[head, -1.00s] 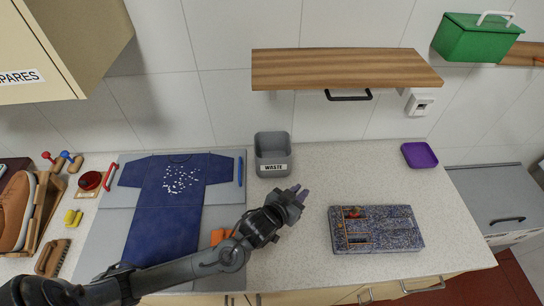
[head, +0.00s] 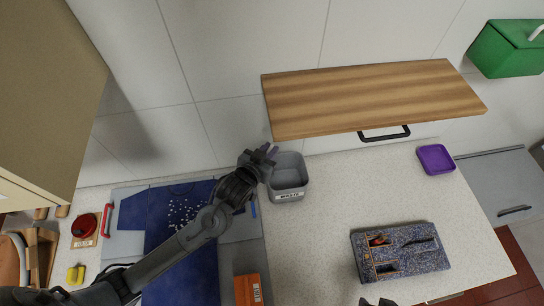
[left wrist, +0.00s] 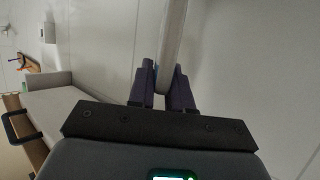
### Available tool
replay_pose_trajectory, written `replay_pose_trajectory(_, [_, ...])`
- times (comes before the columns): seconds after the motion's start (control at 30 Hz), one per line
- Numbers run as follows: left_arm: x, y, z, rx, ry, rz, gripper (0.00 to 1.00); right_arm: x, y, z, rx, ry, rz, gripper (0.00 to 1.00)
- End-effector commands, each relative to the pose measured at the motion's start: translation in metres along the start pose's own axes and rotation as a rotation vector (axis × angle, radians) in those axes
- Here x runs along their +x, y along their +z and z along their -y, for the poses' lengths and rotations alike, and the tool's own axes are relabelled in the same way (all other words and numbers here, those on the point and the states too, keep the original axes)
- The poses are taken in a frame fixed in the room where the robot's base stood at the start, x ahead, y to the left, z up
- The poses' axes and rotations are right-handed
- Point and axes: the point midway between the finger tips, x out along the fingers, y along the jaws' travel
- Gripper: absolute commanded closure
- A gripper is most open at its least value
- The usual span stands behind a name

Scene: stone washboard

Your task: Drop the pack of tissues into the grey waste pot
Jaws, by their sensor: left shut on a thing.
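The grey waste pot (head: 287,187), labelled WASTE, stands on the counter near the wall. My left gripper (head: 268,155) is at the back left of its rim in the head view. In the left wrist view its purple fingers (left wrist: 167,88) are shut on a thin pale thing (left wrist: 173,45); I cannot tell whether this is the pack of tissues. An orange pack with a white label (head: 248,290) lies on the grey board below the pot; its kind is unclear. Dark tips at the bottom edge look like my right gripper (head: 377,302).
A wooden shelf (head: 370,95) hangs above and right of the pot. A speckled stone block (head: 425,258) and a purple tray (head: 436,160) are to the right. A blue shirt (head: 190,270) lies on the left. The counter between pot and block is clear.

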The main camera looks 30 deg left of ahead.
Motion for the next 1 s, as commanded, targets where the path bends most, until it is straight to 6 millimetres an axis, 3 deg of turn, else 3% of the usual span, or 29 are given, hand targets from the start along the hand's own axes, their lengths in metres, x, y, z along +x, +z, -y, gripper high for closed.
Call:
replay_pose_trajectory(0.03, [0.005, -0.008, -0.004, 0.000, 0.011, 0.006, 1.00, -0.018, -0.006, -0.002, -0.001, 0.003, 0.000, 0.57])
replay_pose_trajectory(0.1, [0.014, -0.007, -0.009, 0.003, 0.027, 0.008, 1.00, -0.028, -0.008, -0.004, -0.005, 0.009, 0.003, 0.57])
replay_pose_trajectory(0.4, [0.036, 0.000, -0.025, 0.012, 0.078, 0.010, 1.00, -0.046, -0.008, -0.007, -0.014, 0.017, 0.017, 0.57])
replay_pose_trajectory(0.67, [0.044, 0.015, -0.028, 0.013, 0.086, 0.010, 1.00, -0.033, -0.005, -0.005, -0.010, 0.013, 0.014, 0.57])
replay_pose_trajectory(1.0, [0.056, 0.045, -0.029, 0.014, 0.085, 0.009, 1.00, 0.001, 0.005, -0.003, -0.004, 0.007, 0.013, 0.57])
